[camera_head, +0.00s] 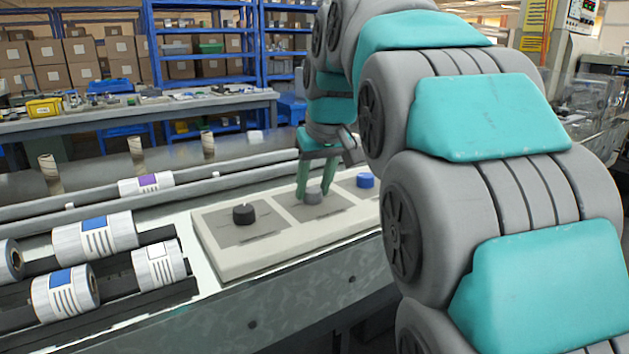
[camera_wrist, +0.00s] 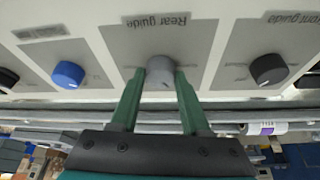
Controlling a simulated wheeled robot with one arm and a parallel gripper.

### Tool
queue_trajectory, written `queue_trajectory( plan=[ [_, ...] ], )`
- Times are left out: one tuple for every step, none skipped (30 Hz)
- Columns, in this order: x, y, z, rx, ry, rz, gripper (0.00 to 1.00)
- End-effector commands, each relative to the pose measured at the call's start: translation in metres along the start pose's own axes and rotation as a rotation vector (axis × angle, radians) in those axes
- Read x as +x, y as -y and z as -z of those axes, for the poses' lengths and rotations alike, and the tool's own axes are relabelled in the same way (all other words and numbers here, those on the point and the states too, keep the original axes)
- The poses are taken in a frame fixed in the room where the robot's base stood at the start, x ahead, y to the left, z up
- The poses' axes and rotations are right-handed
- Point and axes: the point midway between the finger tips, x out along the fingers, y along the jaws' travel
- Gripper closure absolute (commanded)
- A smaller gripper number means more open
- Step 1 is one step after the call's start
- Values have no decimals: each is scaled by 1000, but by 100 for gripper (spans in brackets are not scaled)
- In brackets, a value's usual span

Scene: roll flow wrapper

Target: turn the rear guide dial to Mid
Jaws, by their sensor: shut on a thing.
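The rear guide dial (camera_wrist: 160,69) is a grey round knob on a grey square labelled "Rear guide", which reads upside down in the wrist view. My gripper (camera_wrist: 160,88) is shut on this dial, with one green finger on each side of it. In the head view the dial (camera_head: 313,197) sits in the middle of the pale control panel (camera_head: 225,262), and my gripper (camera_head: 315,192) reaches down onto it from above. The dial's pointer and the position marks, including Mid, cannot be read in these views.
A black front guide dial (camera_head: 244,215) stands left of the gripper and a blue dial (camera_head: 365,180) right of it in the head view. Several labelled rolls (camera_head: 108,235) lie on rails at the left. Cardboard tubes (camera_head: 208,145) stand behind the panel.

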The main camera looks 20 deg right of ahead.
Motion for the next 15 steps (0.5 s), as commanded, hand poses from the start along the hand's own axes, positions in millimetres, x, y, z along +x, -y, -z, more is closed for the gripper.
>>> queue_trajectory(
  plan=[
    [-2,0,0,39,0,-19,100],
    [-1,0,0,65,1,-30,100],
    [-1,0,0,100,2,-45,100],
    [-1,0,0,126,2,-56,100],
    [-1,1,0,152,2,-66,100],
    [-1,1,0,188,3,-81,100],
    [-1,1,0,214,3,-92,100],
    [-1,2,0,240,3,-104,100],
    [-1,2,0,276,3,-118,100],
    [-1,2,0,302,3,-128,100],
    [-1,2,0,328,3,-139,100],
    [-1,2,1,364,2,-155,100],
    [-1,2,1,390,2,-166,100],
    [-1,2,1,416,2,-176,100],
    [-1,2,1,451,2,-190,100]
  ],
)
